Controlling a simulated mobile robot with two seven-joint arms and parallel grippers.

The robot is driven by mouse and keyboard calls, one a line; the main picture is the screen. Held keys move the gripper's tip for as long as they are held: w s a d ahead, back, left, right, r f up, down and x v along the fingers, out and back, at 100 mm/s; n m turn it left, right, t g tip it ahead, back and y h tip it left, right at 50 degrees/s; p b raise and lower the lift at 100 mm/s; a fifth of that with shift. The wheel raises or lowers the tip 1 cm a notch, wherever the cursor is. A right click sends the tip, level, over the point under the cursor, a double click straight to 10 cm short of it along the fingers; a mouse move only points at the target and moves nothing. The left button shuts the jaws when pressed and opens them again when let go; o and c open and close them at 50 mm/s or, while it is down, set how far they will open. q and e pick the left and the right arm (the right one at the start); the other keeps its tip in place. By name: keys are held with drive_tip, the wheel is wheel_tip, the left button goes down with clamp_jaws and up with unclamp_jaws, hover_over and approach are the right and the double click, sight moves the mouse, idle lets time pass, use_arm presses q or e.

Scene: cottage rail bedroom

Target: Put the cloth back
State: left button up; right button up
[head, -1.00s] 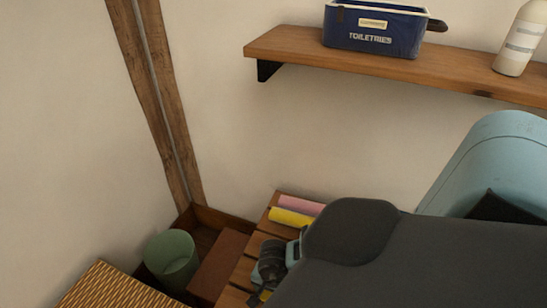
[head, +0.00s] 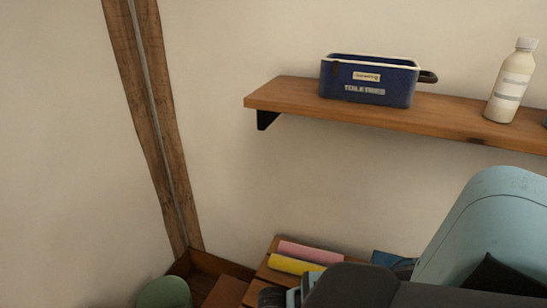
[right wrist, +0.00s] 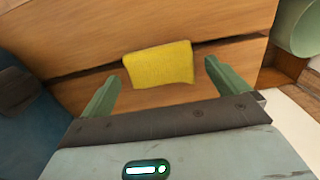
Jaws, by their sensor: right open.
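In the right wrist view a flat yellow cloth (right wrist: 157,63) lies on brown wooden slats. The green fingers of my right gripper (right wrist: 162,72) are open, one on each side of the cloth and apart from it. In the head view a yellow roll (head: 295,265) and a pink roll (head: 312,252) lie side by side on the slatted wood (head: 272,277). I cannot tell whether the yellow roll is the same thing as the cloth in the wrist view. My right arm hides much of the slatted surface. My left gripper is not in view.
A wall shelf (head: 285,98) holds a blue toiletries box (head: 365,82) and a white bottle (head: 510,85). A green bin (head: 164,293) stands at the bottom left; a green rounded thing (right wrist: 297,25) also shows in the right wrist view. A blue item (head: 392,260) shows behind my arm.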

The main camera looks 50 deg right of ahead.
wheel_tip(320, 180, up, 11)
drive_tip(key=p, duration=0.1)
drive_tip(key=shift+f, duration=0.1)
idle(0.3)
